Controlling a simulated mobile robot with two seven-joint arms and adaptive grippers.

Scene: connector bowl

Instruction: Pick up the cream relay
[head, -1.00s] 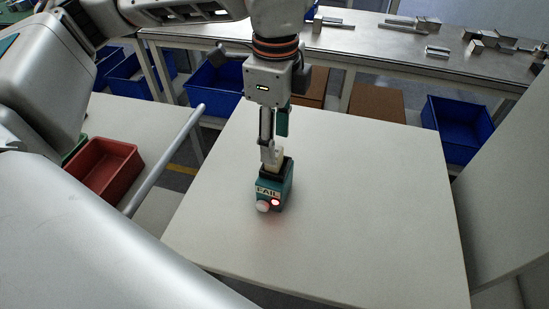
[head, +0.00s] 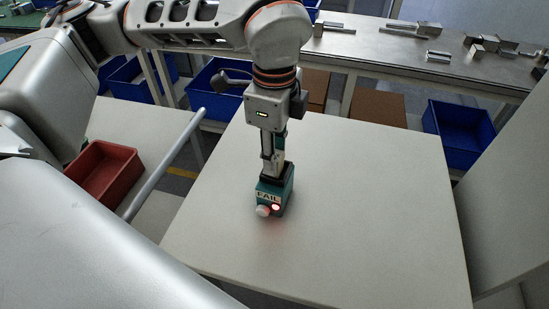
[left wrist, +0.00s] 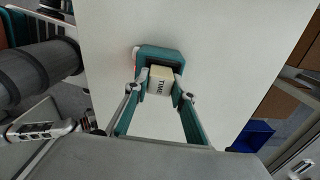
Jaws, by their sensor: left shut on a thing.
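The cream relay (left wrist: 161,80) is a small block with dark lettering, seen between my left fingertips in the left wrist view. It stands in the top of a teal test box (left wrist: 147,52). In the head view the teal box (head: 286,201) stands upright on the white table, with a FAIL label, a lit red lamp and a white knob on its front. My left gripper (head: 275,172) points straight down over the box and is shut on the relay; its fingertips (left wrist: 161,84) flank the block. In the head view the fingers mostly hide the relay. My right gripper is not in view.
The white table (head: 360,220) is otherwise clear around the box. A red bin (head: 104,172) sits on a side table at left. Blue bins (head: 459,132) and brown boxes (head: 377,104) lie beyond the table. A back bench (head: 390,50) holds metal parts.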

